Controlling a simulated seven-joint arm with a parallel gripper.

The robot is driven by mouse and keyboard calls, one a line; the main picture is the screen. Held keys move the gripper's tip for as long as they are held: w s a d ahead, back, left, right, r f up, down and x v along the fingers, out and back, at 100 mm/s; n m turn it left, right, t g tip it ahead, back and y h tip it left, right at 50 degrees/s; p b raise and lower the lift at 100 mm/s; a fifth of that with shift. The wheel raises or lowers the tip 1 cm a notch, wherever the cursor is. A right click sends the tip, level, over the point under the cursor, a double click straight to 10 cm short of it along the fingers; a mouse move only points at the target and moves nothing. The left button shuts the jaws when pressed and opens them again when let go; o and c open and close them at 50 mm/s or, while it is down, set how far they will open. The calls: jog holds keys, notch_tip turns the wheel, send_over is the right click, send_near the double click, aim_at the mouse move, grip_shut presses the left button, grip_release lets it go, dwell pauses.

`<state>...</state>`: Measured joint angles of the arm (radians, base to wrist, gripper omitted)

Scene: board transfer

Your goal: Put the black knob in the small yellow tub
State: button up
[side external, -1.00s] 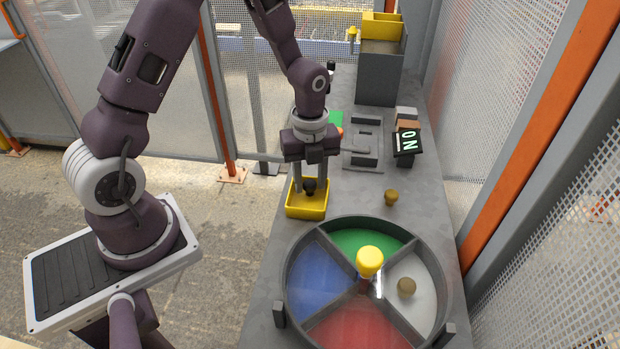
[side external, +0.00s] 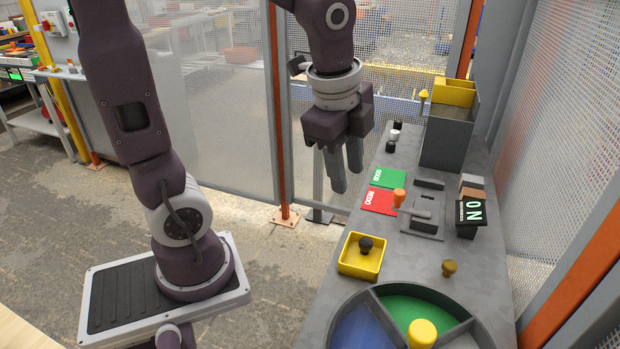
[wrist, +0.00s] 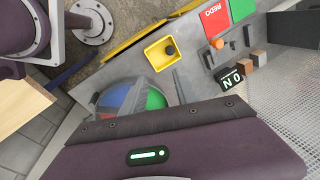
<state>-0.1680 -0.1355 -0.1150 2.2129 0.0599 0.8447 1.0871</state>
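The black knob (side external: 365,244) stands inside the small yellow tub (side external: 347,267), toward its back. In the wrist view the knob (wrist: 170,50) also shows inside the tub (wrist: 152,62). My gripper (side external: 346,182) is raised above and behind the tub, toward the back left, apart from it. Its two fingers are spread with nothing between them. In the wrist view the fingers (wrist: 155,90) are also apart and empty.
A divided round tray (side external: 368,300) with a yellow-topped post (side external: 422,333) is at the front. A brown knob (side external: 449,267) stands right of the tub. Red (side external: 378,201) and green (side external: 389,178) cards, an orange-knobbed lever (side external: 399,197) and a grey bin (side external: 447,140) lie farther back.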

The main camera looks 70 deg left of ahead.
jog(key=s+d+r+n+t, duration=0.1)
jog(key=s+n, duration=0.4)
jog(key=n, duration=0.1)
jog(key=s+d+r+n+t, duration=0.1)
jog(key=s+r+n+t, duration=0.1)
jog(key=s+n, duration=0.4)
jog(key=shift+s+d+h, duration=0.15)
jog(key=shift+d+h, duration=0.1)
jog(key=shift+h, duration=0.15)
